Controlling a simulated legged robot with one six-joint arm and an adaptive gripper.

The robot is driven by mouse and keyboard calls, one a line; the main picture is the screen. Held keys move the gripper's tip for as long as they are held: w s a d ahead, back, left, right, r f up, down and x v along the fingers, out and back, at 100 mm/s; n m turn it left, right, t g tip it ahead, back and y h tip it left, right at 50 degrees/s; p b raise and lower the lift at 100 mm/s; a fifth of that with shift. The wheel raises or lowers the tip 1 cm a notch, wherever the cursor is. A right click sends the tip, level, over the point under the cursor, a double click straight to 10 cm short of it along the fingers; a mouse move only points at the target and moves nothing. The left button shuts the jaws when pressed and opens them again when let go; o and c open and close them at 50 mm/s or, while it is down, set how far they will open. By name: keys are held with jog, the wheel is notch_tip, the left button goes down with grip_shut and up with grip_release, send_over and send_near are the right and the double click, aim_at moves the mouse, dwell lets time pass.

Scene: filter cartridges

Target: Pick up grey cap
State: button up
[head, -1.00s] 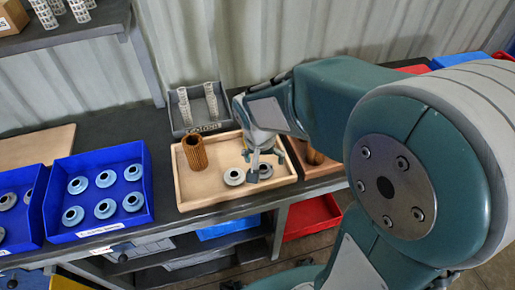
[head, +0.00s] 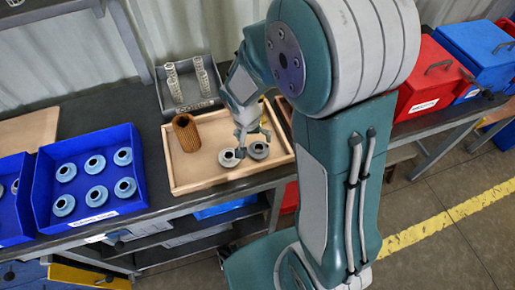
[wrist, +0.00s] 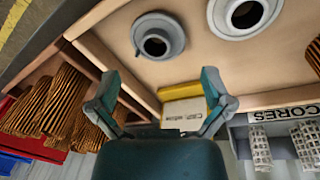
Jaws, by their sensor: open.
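Two round caps with dark centre holes lie side by side in the wooden tray (head: 205,187). The left one in the head view is a paler grey cap (head: 229,158), and the right one is a darker grey cap (head: 259,151). In the wrist view the darker cap (wrist: 158,37) is at top centre and the paler cap (wrist: 240,18) is at top right, cut by the frame edge. My gripper (head: 241,139) is just behind the caps in the head view. In the wrist view my gripper (wrist: 160,84) is open and empty, its fingers apart and clear of both caps.
A brown pleated filter (head: 186,133) stands in the tray's left part. A yellow block (wrist: 182,92) sits by the tray wall. Behind is a grey bin (head: 207,101) with white cores.

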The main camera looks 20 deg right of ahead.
aim_at(258, 147)
jog(key=f, duration=0.2)
jog(key=d+f, duration=0.1)
jog(key=f, duration=0.2)
jog(key=shift+d+f, duration=0.15)
jog(key=shift+f, duration=0.05)
jog(key=c, duration=0.8)
